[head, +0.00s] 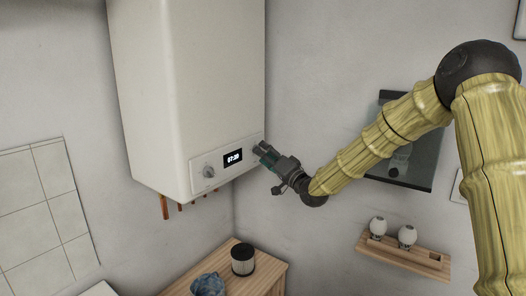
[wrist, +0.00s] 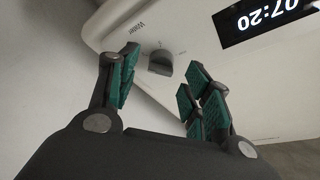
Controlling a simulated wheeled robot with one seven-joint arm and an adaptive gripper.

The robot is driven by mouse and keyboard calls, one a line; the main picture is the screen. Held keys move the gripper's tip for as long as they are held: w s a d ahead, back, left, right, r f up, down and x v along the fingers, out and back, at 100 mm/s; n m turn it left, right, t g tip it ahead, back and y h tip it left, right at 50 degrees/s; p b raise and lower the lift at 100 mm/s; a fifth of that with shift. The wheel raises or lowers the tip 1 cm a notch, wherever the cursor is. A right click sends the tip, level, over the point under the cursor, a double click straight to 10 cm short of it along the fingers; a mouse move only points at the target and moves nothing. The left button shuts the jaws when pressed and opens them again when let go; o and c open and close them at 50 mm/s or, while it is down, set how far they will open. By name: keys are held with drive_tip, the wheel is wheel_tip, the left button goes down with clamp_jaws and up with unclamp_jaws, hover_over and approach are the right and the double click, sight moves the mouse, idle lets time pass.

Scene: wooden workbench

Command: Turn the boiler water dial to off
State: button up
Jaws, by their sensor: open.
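The white boiler (head: 190,90) hangs on the wall, with a control strip along its lower front. In the wrist view, the dial labelled Water (wrist: 160,63) is a small grey knob on the boiler's pale panel. The head view shows my gripper (head: 262,150) at the strip's right end, hiding most of that dial. The dial's setting marks are too small to read.
A lit display (head: 233,157) reads 07:20, with another knob (head: 209,171) left of it. Copper pipes (head: 165,206) hang below the boiler. A wooden bench (head: 262,275) holds a dark canister (head: 243,259) and a blue item (head: 208,285). A wall shelf (head: 405,257) is at lower right.

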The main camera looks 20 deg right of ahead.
drive_tip(key=shift+w+a+r, duration=0.15)
drive_tip(key=shift+w+a, duration=0.15)
drive_tip(key=shift+w, duration=0.25)
drive_tip(key=shift+c, duration=0.3)
drive_tip(key=c, duration=1)
drive_tip(key=shift+n+b, duration=0.3)
drive_tip(key=shift+b, duration=0.05)
